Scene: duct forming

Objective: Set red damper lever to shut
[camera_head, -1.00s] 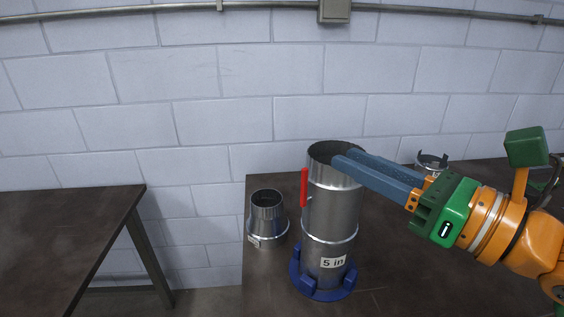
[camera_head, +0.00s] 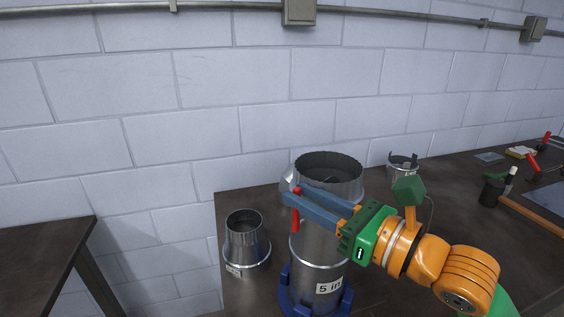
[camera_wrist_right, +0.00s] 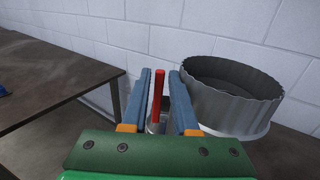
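The red damper lever (camera_head: 296,219) stands upright on the left side of a silver round duct (camera_head: 318,248) labelled "5 in". In the right wrist view the lever (camera_wrist_right: 158,96) stands upright between the two fingers (camera_wrist_right: 160,75), with a gap to each, so the gripper is open. My left gripper is out of view.
A short silver reducer (camera_head: 245,242) stands on the dark table (camera_head: 255,198) left of the duct. A small metal collar (camera_head: 402,168) is behind it at right. Tools, including a black cup (camera_head: 491,192), lie far right. Another table (camera_head: 38,246) stands at left, across a gap.

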